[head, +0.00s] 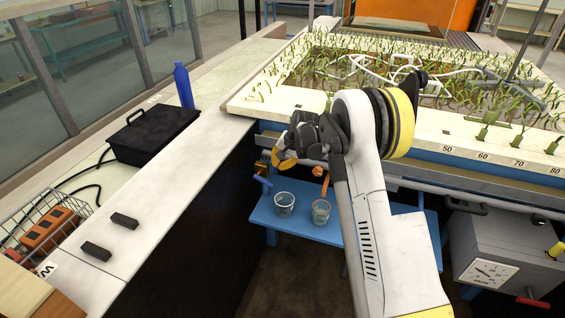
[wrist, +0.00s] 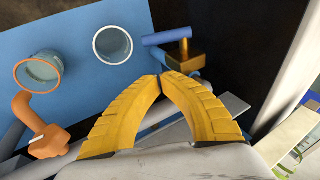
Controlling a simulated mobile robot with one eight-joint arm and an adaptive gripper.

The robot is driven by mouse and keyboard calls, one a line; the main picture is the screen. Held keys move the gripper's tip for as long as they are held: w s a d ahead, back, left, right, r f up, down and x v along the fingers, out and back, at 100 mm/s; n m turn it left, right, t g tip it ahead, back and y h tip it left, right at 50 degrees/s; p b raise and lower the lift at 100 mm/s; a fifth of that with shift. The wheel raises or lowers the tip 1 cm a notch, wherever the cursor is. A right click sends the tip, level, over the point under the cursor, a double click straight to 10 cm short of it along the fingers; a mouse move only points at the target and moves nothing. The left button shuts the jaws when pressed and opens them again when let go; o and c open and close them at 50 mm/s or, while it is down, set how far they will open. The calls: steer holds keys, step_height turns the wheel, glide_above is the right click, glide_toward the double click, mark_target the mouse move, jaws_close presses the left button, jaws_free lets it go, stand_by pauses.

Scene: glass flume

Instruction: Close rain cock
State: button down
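Two small cocks show below the flume's edge, and no readable label tells which is the rain cock. One has a blue lever (head: 263,182) and a brass body; in the wrist view its lever (wrist: 168,37) and brass body (wrist: 184,54) lie just beyond my fingertips. The other has an orange handle (head: 325,184); in the wrist view the orange handle (wrist: 46,132) is at the lower left. My gripper (head: 284,158) has yellow fingers; in the wrist view the fingertips (wrist: 160,79) meet, with nothing seen between them. Contact with the blue-lever cock cannot be told.
Two cups, left (head: 284,204) and right (head: 321,212), stand on a blue shelf (head: 270,220) below the cocks. The planted flume (head: 470,135) is above and behind. A pale counter (head: 185,165) runs along the left. A grey box with a dial (head: 490,250) is at right.

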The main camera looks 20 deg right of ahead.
step_height(320, 180, down, 5)
steer(key=a+b, duration=0.2)
steer(key=a, duration=0.1)
steer(key=shift+f, duration=0.15)
steer(key=shift+d+f+b, duration=0.1)
steer(key=shift+f+b, duration=0.35)
steer(key=shift+f, duration=0.25)
stand_by(1.0)
steer(key=shift+w+a+f+b, duration=0.25)
steer(key=shift+a+f+b, duration=0.15)
steer(key=shift+f, duration=0.35)
steer(key=shift+w+a+f+b, duration=0.25)
steer(key=shift+a+f+b, duration=0.15)
steer(key=shift+f, duration=0.3)
steer(key=shift+w+a+f+b, duration=0.25)
steer(key=shift+a+f+b, duration=0.15)
steer(key=shift+f, duration=0.35)
steer(key=shift+r, duration=0.1)
